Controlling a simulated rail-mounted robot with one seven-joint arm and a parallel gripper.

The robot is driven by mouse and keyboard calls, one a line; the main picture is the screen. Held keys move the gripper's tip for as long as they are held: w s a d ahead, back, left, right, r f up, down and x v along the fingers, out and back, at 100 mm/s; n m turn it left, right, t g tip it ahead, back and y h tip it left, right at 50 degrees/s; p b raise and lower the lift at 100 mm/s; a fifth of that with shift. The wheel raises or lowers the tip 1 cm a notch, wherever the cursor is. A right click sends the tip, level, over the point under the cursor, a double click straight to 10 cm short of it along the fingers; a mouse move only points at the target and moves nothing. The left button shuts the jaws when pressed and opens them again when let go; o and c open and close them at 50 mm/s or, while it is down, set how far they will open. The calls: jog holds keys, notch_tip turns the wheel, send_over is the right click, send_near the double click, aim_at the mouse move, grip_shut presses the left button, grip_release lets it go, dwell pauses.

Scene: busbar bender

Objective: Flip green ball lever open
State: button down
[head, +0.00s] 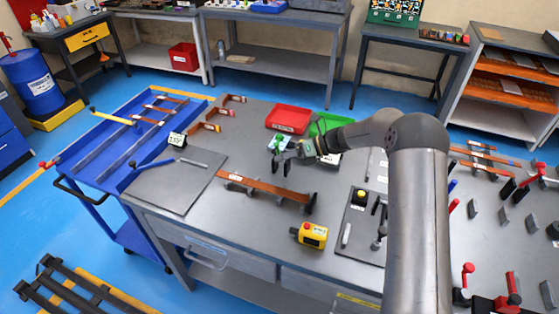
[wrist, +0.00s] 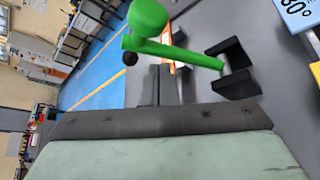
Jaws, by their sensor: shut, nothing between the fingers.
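The green ball lever shows large in the wrist view, with a round green ball (wrist: 147,17) and a green rod (wrist: 175,51) running right to a black bracket (wrist: 234,70). In the head view the green lever (head: 279,141) is small, near the middle of the bench. My gripper (wrist: 160,84) is shut and empty, its dark fingertips close to the rod below the ball. I cannot tell if they touch it.
A red tray (head: 289,119) and a green tray (head: 328,124) lie behind the lever. A copper busbar (head: 265,190) lies in front of my gripper, and a yellow emergency-stop box (head: 312,235) stands nearer the bench front. A small black knob (wrist: 130,58) shows beside the rod.

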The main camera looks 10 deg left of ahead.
jog(key=shift+w+r, duration=0.3)
jog(key=shift+w, duration=0.15)
jog(key=shift+w+r, duration=0.15)
dwell(0.3)
jog(key=shift+d, duration=0.15)
